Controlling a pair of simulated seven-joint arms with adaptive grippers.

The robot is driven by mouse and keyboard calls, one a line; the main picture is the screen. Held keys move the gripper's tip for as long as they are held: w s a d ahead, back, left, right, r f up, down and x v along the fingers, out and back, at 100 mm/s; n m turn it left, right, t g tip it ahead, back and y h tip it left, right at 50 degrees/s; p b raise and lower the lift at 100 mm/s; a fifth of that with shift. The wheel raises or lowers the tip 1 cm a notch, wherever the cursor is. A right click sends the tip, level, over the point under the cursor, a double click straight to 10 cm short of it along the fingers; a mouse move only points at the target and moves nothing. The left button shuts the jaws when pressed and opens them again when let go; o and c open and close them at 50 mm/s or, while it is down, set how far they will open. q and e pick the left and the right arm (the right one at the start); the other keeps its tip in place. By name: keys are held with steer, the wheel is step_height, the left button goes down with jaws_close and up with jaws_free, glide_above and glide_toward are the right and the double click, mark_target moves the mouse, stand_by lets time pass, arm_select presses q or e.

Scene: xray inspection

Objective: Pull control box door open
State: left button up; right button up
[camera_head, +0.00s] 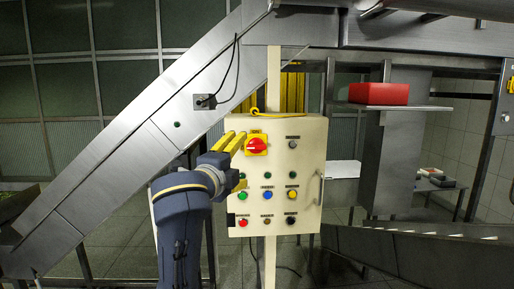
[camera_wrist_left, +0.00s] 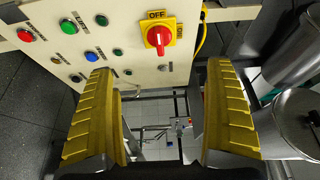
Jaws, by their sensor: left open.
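The cream control box (camera_head: 308,150) stands on a post in the middle of the head view. Its front door looks closed, with a vertical handle (camera_head: 318,188) along its right edge. A red rotary switch (camera_head: 257,145) on a yellow plate sits at the upper left of the door; it also shows in the left wrist view (camera_wrist_left: 158,36). My left gripper (camera_head: 238,141) is in front of the box's left side, left of the switch and away from the handle. Its yellow ribbed fingers are spread and empty in the left wrist view (camera_wrist_left: 162,72). My right gripper is not in view.
Several coloured buttons (camera_head: 267,195) cover the door below the switch. A sloping metal conveyor (camera_head: 130,130) runs behind on the left. A red box (camera_head: 379,93) sits on a shelf at right. A low metal chute (camera_head: 420,252) lies at lower right.

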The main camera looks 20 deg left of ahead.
mark_target(254, 148)
arm_select(q)
steer(key=w, duration=1.5)
steer(key=shift+d, duration=0.2)
steer(key=shift+w, duration=0.1)
steer(key=c, duration=1.6)
steer(key=shift+c, duration=0.3)
